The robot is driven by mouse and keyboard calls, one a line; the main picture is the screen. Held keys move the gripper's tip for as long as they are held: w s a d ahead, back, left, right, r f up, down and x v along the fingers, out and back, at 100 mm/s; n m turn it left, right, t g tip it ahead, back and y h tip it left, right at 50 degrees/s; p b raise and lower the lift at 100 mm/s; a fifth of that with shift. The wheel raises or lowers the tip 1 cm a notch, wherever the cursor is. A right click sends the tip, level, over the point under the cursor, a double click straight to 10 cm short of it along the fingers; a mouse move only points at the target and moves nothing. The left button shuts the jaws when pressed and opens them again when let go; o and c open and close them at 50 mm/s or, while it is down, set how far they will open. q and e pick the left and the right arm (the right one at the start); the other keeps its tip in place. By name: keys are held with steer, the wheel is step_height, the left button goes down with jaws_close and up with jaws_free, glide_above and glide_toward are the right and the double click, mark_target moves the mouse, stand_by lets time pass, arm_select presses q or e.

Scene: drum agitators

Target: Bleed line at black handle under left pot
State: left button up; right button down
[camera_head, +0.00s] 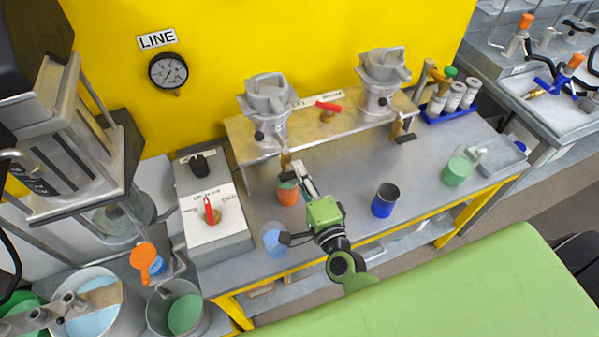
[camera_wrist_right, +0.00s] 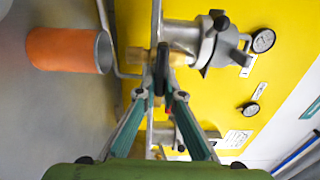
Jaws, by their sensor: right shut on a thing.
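The left pot (camera_head: 266,105) is a grey metal vessel on a raised metal shelf. A brass valve (camera_head: 285,158) with a black handle hangs under it. In the right wrist view the black handle (camera_wrist_right: 161,72) stands between the fingertips, in front of the brass fitting. My right gripper (camera_head: 292,174) has reached in under the left pot and is shut on this handle; its green-padded fingers (camera_wrist_right: 160,92) meet there in the wrist view. An orange cup (camera_head: 287,195) stands below the valve, beside the fingers; in the wrist view the cup (camera_wrist_right: 65,50) is apart from them. My left gripper is not in view.
A blue cup (camera_head: 384,201), a clear blue beaker (camera_head: 273,240) and a green cup (camera_head: 457,170) stand on the bench. The right pot (camera_head: 381,80) has its own valve. A control box with a red handle (camera_head: 210,210) is on the left.

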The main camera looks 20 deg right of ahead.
stand_by(0.4)
steer(key=c, duration=2.1)
jaws_free()
steer(key=shift+c, duration=0.2)
steer(key=s, duration=1.2)
steer(key=shift+d, duration=0.25)
steer(key=shift+f, duration=0.1)
